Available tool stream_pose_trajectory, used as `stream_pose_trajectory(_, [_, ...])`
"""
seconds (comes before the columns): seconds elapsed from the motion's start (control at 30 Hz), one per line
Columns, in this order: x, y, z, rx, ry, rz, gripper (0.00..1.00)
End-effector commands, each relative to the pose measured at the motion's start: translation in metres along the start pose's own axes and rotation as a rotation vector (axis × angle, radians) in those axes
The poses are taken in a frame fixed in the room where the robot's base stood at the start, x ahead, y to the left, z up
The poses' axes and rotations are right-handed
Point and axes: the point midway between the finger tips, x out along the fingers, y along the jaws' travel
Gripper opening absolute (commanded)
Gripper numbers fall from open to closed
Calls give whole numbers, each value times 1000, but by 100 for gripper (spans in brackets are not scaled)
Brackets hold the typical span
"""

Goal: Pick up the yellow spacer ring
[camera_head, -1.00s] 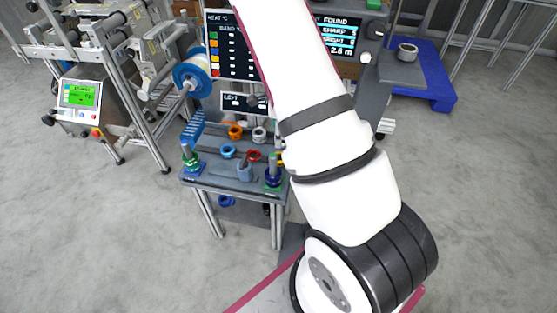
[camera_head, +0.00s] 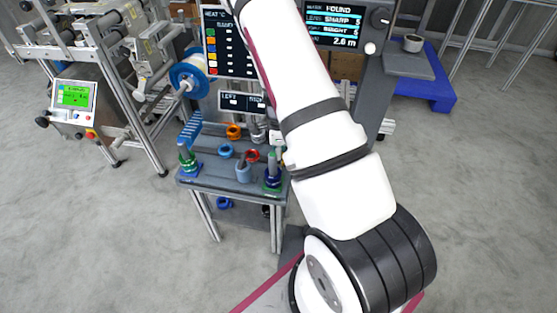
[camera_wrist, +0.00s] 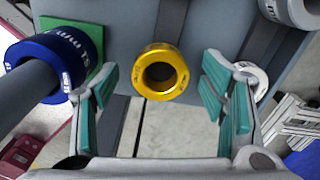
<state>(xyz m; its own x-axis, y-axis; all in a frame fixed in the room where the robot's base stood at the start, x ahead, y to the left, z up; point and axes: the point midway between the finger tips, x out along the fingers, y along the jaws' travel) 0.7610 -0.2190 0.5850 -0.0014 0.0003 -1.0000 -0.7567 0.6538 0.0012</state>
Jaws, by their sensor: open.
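The yellow spacer ring (camera_wrist: 142,79) lies on the grey table near its edge in the wrist view, its round hole facing the camera. My gripper (camera_wrist: 162,88) is open, with one teal-padded finger to the left of the ring and one to the right. Both fingers are apart from the ring and nothing is held. In the head view my white arm hides the ring, and my gripper cannot be made out clearly there.
A blue ring (camera_wrist: 45,65) sits around a grey post at the left, over a green square plate (camera_wrist: 88,38). A grey ring (camera_wrist: 291,10) is at the upper right. In the head view, an orange ring (camera_head: 234,132) and a red ring (camera_head: 253,155) stand on the table (camera_head: 215,180).

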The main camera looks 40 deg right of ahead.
Motion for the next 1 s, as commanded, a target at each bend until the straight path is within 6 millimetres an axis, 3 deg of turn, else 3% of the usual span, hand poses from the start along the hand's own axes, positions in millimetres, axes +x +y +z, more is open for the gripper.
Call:
stream_pose_trajectory(0.13, [-1, 0, 0, -1, 0, -1, 64])
stream_pose_trajectory(0.37, [-1, 0, 0, -1, 0, -1, 13])
stream_pose_trajectory(0.73, [-8, -1, 1, -2, -1, -3, 13])
stream_pose_trajectory(1.0, [-57, -1, 1, -3, -1, -5, 13])
